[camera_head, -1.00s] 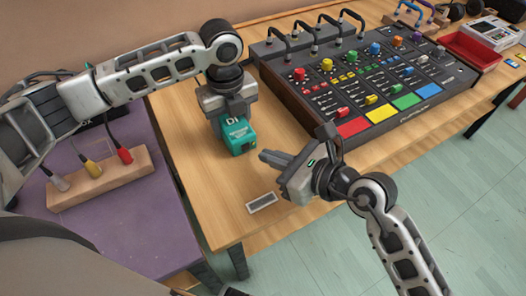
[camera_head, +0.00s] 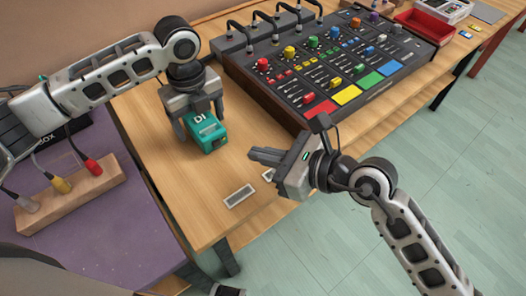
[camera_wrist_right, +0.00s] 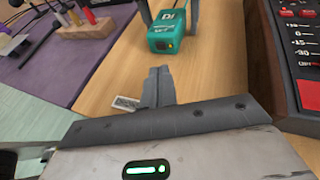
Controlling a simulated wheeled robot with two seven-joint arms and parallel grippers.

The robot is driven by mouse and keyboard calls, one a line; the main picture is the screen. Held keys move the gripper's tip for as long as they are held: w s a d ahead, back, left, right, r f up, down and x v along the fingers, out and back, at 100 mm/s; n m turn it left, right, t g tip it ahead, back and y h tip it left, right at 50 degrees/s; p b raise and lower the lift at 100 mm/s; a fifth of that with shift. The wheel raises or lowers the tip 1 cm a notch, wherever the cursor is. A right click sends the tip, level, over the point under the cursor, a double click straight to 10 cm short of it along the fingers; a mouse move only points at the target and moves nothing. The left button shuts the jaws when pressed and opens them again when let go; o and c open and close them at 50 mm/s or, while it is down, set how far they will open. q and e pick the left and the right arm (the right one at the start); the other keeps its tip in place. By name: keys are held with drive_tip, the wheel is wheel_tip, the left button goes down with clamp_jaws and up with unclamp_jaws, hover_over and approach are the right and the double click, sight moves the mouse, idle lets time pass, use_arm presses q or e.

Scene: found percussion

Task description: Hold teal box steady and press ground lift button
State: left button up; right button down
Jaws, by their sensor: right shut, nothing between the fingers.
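The teal box (camera_head: 208,133) stands on the wooden table with its "DI" label up. My left gripper (camera_head: 201,122) comes down over it, one finger on each side, and looks shut on it. In the right wrist view the teal box (camera_wrist_right: 168,33) sits between the left gripper's two fingers. A small yellow spot, possibly the button, shows on its near face. My right gripper (camera_head: 252,153) is shut and empty, to the right of the box and apart from it, pointing left. Its joined fingertips (camera_wrist_right: 160,71) show below the box in the wrist view.
A large mixer panel (camera_head: 330,65) with coloured knobs and pads stands behind and to the right. A wooden block (camera_head: 70,193) with three plugs lies on the purple surface at left. A small flat label (camera_head: 239,196) lies near the table's front edge. Bare table surrounds the box.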

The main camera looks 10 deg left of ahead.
use_arm(q)
wheel_tip(320, 180, up, 12)
idle(0.6)
